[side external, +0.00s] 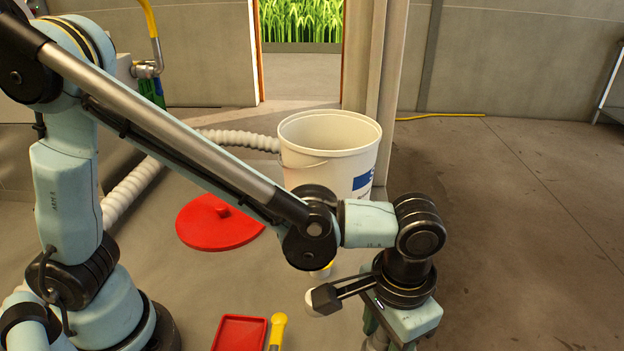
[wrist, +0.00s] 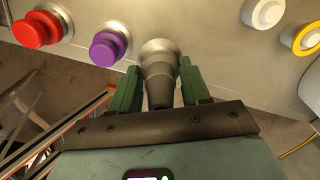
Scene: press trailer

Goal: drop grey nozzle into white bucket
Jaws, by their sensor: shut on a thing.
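The grey nozzle (wrist: 158,68) is between the green fingers of my gripper (wrist: 160,80) in the wrist view. My gripper is shut on it. The nozzle's wide end points up in that view, toward a grey panel, and I cannot tell whether it touches the panel. In the side external view the white bucket (side external: 318,135) stands upright on the floor at the back, open at the top, its lower right partly hidden by my arm. My gripper is at the bottom edge of that view, in front of and right of the bucket, fingers mostly cut off; the nozzle is not visible there.
The grey panel (wrist: 210,30) carries a red knob (wrist: 38,29), a purple knob (wrist: 108,46) and pale round fittings (wrist: 263,12). A red lid (side external: 210,228), a red tray (side external: 238,333) and a yellow-handled tool (side external: 277,330) lie on the floor. A white hose (side external: 128,188) runs behind.

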